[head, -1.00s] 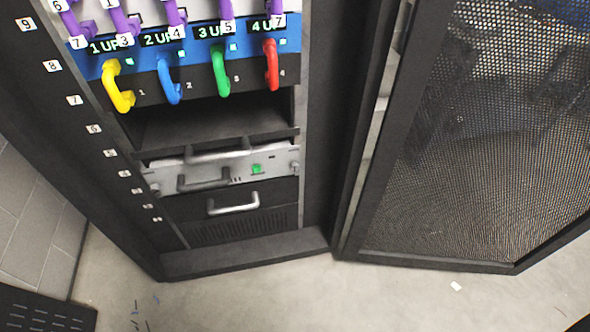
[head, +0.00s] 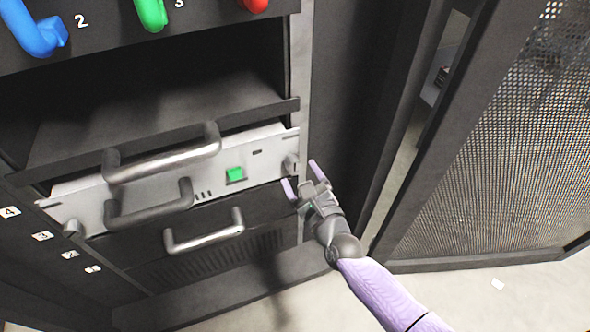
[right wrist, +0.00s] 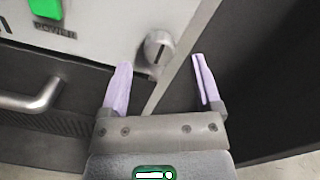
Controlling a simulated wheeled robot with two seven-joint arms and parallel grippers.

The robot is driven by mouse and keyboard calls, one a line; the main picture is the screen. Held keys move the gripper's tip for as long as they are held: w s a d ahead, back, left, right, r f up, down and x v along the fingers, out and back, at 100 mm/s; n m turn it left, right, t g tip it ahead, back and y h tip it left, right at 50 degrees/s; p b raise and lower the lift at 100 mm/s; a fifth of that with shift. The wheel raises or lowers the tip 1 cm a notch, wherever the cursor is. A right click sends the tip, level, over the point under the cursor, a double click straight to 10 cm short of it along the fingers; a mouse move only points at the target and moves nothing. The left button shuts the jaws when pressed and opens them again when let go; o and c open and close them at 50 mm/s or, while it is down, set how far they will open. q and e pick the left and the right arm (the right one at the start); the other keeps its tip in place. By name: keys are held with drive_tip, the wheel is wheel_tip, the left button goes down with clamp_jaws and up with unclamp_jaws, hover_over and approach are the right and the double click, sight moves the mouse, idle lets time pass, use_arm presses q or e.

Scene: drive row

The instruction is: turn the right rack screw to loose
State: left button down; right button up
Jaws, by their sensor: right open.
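The right rack screw (head: 290,164) is a grey round knob at the right end of the silver server unit (head: 262,150). In the right wrist view the screw (right wrist: 158,46) shows a dark slot across its face, close to upright. My right gripper (head: 302,175) is open and empty, its two lilac fingers just in front of and slightly below the screw. In the right wrist view the fingertips (right wrist: 160,62) stand either side of the screw, apart from it. My left gripper is not in view.
A green power button (head: 235,174) sits left of the screw. Metal handles (head: 205,238) stick out from the units. The left screw (head: 72,228) is at the unit's far end. An open mesh door (head: 490,150) stands to the right.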

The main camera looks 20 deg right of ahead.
sight(292, 162)
drive_tip(key=shift+w+a+b, duration=0.1)
drive_tip(key=shift+w+b, duration=0.25)
drive_tip(key=shift+w, duration=1.1)
clamp_jaws()
